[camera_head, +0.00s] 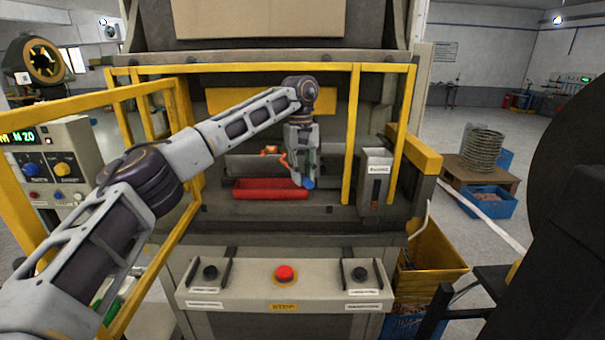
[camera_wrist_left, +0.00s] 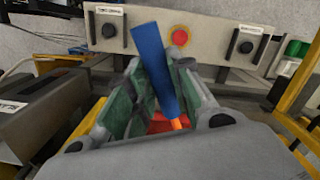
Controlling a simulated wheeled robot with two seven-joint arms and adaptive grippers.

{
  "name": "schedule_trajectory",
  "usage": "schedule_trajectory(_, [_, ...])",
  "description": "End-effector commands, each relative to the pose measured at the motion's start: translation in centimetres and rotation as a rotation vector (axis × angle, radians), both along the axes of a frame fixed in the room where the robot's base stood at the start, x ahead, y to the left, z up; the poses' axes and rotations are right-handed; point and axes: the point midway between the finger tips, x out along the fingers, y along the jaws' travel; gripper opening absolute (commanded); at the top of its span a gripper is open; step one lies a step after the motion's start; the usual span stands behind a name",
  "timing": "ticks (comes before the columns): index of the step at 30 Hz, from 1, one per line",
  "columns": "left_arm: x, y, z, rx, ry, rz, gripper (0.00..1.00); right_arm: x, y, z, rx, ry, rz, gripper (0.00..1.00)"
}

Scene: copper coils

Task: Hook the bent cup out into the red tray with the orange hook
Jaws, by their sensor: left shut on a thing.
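My left gripper (camera_head: 302,178) points down at the press opening and is shut on the orange hook. The red tray (camera_head: 268,193) lies on the press ledge, below and left of the gripper. My right gripper is not in view.
Yellow guard rails (camera_head: 351,130) frame the opening. A grey box (camera_head: 375,180) stands right of it. A button panel (camera_head: 285,288) with a red stop button (camera_head: 285,273) is in front. A yellow bin (camera_head: 435,250) stands at the lower right.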

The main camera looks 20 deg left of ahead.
Motion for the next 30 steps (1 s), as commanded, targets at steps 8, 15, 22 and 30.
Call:
schedule_trajectory(8, [-0.6,-0.1,0.0,0.000,0.000,-0.001,0.00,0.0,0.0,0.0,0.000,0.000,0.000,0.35])
schedule_trajectory(15, [-1.1,-0.3,0.0,0.000,0.000,-0.001,0.00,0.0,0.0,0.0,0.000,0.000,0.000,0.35])
schedule_trajectory(22, [-1.5,-0.4,0.0,-0.001,-0.001,-0.001,0.00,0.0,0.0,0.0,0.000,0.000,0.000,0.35])
schedule_trajectory(30, [-2.1,-0.6,0.0,-0.001,-0.001,-0.001,0.00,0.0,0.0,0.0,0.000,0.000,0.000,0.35])
